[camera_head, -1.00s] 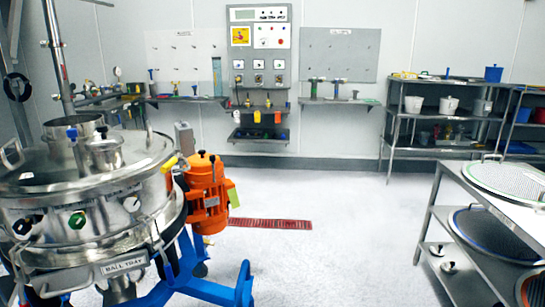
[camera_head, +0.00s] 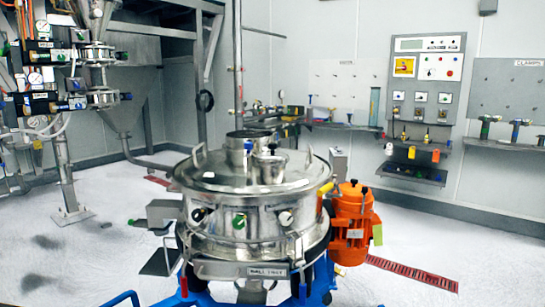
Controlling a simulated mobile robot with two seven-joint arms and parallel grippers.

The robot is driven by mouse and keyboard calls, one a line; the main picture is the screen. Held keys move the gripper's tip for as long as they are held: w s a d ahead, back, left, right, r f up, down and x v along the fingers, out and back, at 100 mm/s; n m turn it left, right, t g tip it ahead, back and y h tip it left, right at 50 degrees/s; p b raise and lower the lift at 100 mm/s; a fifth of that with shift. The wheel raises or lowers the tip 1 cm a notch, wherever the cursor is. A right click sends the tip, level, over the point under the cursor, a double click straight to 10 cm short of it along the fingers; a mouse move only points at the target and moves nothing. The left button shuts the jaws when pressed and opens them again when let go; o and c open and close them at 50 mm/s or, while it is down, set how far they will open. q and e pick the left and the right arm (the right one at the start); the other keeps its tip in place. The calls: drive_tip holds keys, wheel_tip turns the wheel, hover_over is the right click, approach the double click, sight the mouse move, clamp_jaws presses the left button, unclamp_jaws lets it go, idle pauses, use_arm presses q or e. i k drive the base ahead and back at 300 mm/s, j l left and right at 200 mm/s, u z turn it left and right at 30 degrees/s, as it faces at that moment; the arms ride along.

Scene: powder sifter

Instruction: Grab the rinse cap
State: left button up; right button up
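No gripper of mine shows in the view. I cannot tell for sure which part is the rinse cap. The steel powder sifter (camera_head: 300,230) stands in the middle, with a domed lid (camera_head: 222,178). A wide open-topped pipe (camera_head: 237,152) and a smaller capped neck (camera_head: 270,168) rise from the lid. A black round fitting (camera_head: 200,215), a green one (camera_head: 239,221) and a grey one (camera_head: 286,218) sit on the sifter's front side. Small coloured parts on the back wall ledges are too small to name.
An orange motor (camera_head: 352,225) is fixed at the sifter's right, above a blue base frame (camera_head: 318,284). A red floor drain (camera_head: 412,273) lies beyond it. A control panel (camera_head: 428,60) and ledges line the back wall. Piped equipment (camera_head: 68,100) stands at left.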

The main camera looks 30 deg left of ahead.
sight(271, 156)
drive_tip(key=i+l+z, duration=0.35)
drive_tip(key=i+l, duration=0.4)
drive_tip(key=i, duration=0.3)
drive_tip(key=i+l+z, duration=0.1)
drive_tip(key=i+l, duration=0.15)
drive_tip(key=i, duration=0.25)
drive_tip(key=i+u, duration=0.35)
drive_tip(key=i, duration=0.15)
drive_tip(key=i+l+u, duration=0.3)
drive_tip(key=i, duration=0.2)
drive_tip(key=i+u, duration=0.25)
drive_tip(key=u, duration=0.2)
drive_tip(key=i+l+u, duration=0.2)
drive_tip(key=u, duration=0.3)
drive_tip(key=i+l+u, duration=0.3)
drive_tip(key=u, duration=0.15)
drive_tip(key=i+l+u, duration=0.15)
drive_tip(key=l+u, duration=0.15)
drive_tip(key=u, duration=0.2)
